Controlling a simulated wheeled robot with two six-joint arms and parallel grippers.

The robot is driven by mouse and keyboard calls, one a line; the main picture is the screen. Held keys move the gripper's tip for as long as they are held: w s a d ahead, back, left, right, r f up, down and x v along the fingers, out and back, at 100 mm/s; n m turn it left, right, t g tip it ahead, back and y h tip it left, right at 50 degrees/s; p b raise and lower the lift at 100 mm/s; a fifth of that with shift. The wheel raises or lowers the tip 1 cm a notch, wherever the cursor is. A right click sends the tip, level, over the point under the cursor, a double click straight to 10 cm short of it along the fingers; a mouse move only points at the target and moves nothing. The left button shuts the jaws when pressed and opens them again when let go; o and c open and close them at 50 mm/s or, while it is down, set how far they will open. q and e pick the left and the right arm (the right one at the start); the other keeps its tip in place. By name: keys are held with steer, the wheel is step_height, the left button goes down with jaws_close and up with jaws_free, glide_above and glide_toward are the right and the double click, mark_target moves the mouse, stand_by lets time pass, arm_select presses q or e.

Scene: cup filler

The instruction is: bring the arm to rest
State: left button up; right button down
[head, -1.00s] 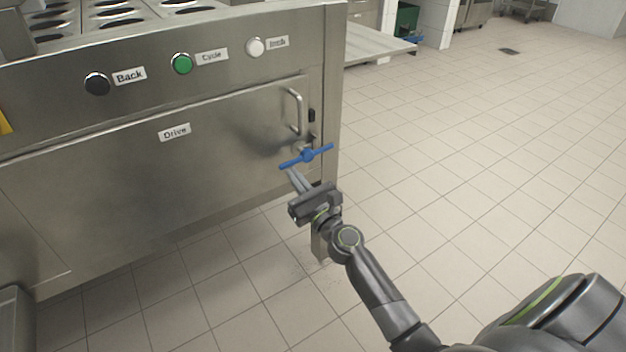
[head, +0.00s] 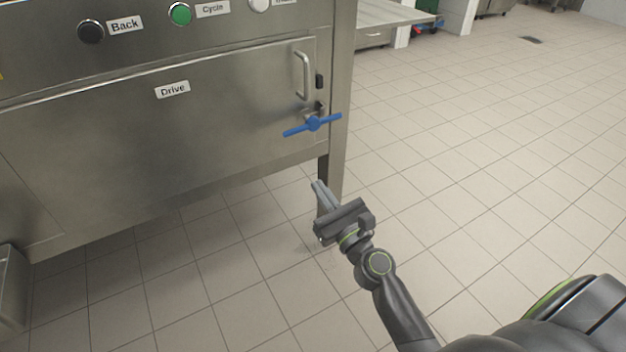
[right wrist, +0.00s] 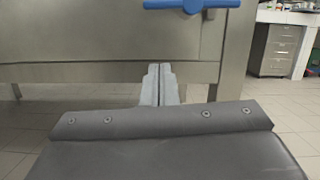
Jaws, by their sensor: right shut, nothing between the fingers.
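My right gripper (head: 319,188) is shut and empty. It is in front of the machine's right leg, below the blue handle (head: 313,123) and apart from it. In the right wrist view its two fingers (right wrist: 160,75) lie side by side, and the blue handle (right wrist: 192,5) shows above them at the top edge. My right arm reaches in from the lower right. My left gripper does not show.
The steel machine (head: 130,150) has a panel marked Drive with a metal pull handle (head: 302,75), and a black button (head: 90,31) and green button (head: 180,14) above. A steel bin (head: 12,290) stands at the lower left. The tiled floor to the right is clear.

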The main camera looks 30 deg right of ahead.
steer(key=shift+s, duration=0.4)
